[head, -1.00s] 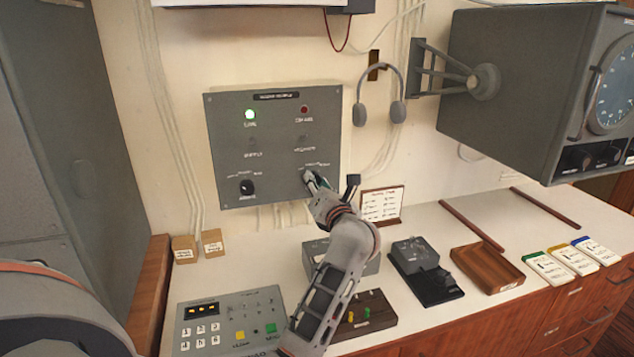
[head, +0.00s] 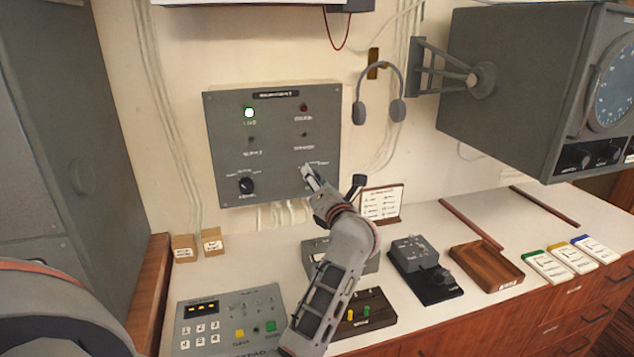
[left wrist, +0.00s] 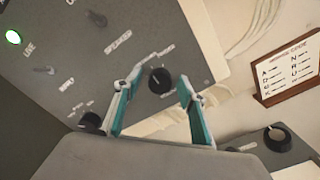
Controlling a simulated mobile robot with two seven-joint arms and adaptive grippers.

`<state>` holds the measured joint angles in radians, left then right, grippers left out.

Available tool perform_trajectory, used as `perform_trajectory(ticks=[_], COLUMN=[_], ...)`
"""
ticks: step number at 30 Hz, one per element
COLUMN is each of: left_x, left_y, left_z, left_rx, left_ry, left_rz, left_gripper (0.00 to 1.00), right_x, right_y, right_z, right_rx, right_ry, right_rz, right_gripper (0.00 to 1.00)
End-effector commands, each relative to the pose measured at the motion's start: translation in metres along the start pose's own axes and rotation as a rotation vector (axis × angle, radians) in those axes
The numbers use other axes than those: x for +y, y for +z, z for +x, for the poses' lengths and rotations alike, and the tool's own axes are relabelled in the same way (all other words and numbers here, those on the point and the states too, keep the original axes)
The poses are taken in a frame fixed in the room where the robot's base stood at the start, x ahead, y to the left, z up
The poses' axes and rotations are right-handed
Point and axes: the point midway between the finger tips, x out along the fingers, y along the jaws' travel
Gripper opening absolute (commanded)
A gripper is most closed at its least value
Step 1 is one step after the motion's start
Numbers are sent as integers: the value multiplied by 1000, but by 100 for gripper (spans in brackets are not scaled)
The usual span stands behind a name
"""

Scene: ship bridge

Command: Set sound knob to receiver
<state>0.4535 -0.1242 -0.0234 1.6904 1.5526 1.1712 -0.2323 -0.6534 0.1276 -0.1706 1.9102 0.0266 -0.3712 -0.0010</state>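A grey wall panel (head: 225,130) carries a lit green lamp, a dark red lamp, small switches and two black knobs. The left knob (head: 246,186) is in plain view. The right knob is hidden behind my left gripper (head: 308,172) in the head view. In the left wrist view the right knob (left wrist: 160,80) lies between the parted fingertips of my left gripper (left wrist: 159,80), with gaps on both sides. The left knob (left wrist: 91,121) is partly covered by a finger there. Labels around the knobs are too blurred to read, so I cannot tell which is sound. My right gripper is out of view.
A headset (head: 378,100) hangs right of the panel. A small sign (head: 381,204) stands on the white counter below. A keypad box (head: 228,322), a black device (head: 425,270) and a wooden tray (head: 487,267) sit there. A radar housing (head: 520,90) juts out at upper right.

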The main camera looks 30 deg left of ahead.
Motion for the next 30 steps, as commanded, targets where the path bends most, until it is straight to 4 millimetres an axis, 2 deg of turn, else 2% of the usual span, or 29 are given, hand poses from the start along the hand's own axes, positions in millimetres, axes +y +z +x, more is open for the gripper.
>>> perform_trajectory(ticks=[11,24,30], left_x=[-1,-1,-1], left_y=[-1,-1,-1], left_z=[-4,-65,-75], left_rx=[2,2,1], left_ry=[-2,-2,-1], left_rz=[0,-1,0], left_gripper=[43,43,43], right_x=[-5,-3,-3], right_y=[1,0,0], right_z=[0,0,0], right_rx=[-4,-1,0], right_ry=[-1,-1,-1], right_rz=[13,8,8], right_gripper=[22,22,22])
